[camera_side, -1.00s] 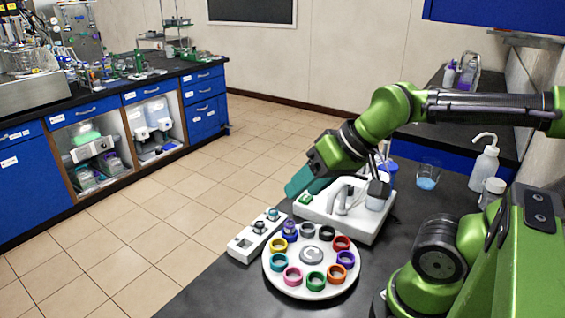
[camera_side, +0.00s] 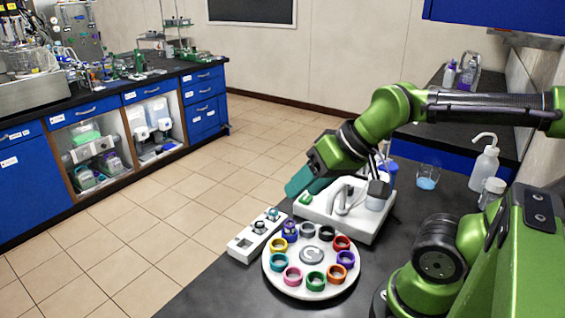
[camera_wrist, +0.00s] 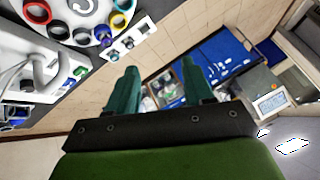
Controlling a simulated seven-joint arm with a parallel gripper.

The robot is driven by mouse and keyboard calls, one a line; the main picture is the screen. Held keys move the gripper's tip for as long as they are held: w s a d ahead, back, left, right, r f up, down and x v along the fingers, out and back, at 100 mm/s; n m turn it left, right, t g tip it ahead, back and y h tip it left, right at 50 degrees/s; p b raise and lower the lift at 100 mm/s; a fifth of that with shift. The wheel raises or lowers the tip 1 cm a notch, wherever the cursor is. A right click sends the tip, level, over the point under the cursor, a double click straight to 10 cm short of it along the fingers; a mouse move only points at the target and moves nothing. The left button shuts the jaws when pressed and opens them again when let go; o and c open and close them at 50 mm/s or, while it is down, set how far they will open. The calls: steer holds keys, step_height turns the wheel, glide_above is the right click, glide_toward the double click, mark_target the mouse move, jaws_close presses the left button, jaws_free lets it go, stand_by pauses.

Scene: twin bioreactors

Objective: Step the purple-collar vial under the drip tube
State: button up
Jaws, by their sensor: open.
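A round white carousel (camera_side: 277,287) holds a ring of coloured collars. A vial with a blue-purple collar (camera_side: 290,231) stands upright at its far left edge, and another purple collar (camera_side: 345,259) sits at its right edge. Behind the carousel, a white station (camera_side: 365,232) carries a curved grey drip tube (camera_side: 343,198); which carousel position the tube's mouth is over I cannot tell. My gripper (camera_side: 297,187) hangs above the station's left end. In the wrist view my gripper (camera_wrist: 160,82) is open, its teal fingers apart with nothing between them.
A narrow white rack (camera_side: 240,247) with small capped vials stands left of the carousel. A green button (camera_side: 306,199) is on the station. A beaker (camera_side: 428,177) and a wash bottle (camera_side: 484,165) stand at the right. The dark bench is clear in front of the carousel.

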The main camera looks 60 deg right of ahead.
jaws_close()
stand_by(1.6)
